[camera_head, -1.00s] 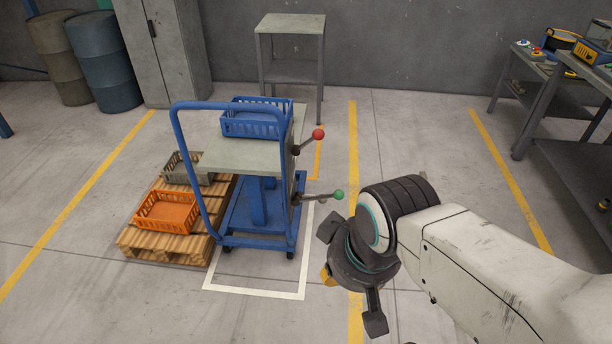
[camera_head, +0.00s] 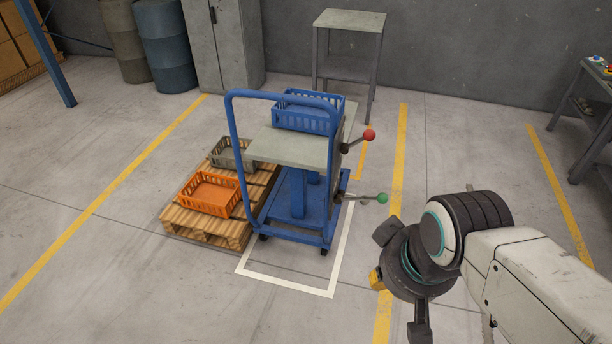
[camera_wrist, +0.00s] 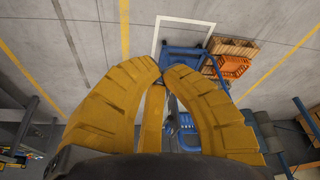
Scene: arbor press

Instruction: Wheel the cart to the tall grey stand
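The blue cart (camera_head: 297,205) has a grey top (camera_head: 285,149) and a tall blue hoop handle (camera_head: 235,150) facing me. It stands upright inside a white floor outline; it also shows in the wrist view (camera_wrist: 184,62). A blue crate (camera_head: 307,118) sits on its top at the far side. Two levers, one with a red ball (camera_head: 369,135) and one with a green ball (camera_head: 383,198), stick out at its right. The tall grey stand (camera_head: 349,20) is behind it against the wall. My gripper (camera_wrist: 161,68) is right of and apart from the cart, its yellow fingertips together and empty.
A wooden pallet (camera_head: 225,231) with an orange crate (camera_head: 210,193) and a grey-green crate (camera_head: 232,153) is close at the cart's left. A cabinet (camera_head: 222,45) and drums (camera_head: 160,45) stand at the back left. The floor right of the cart is open.

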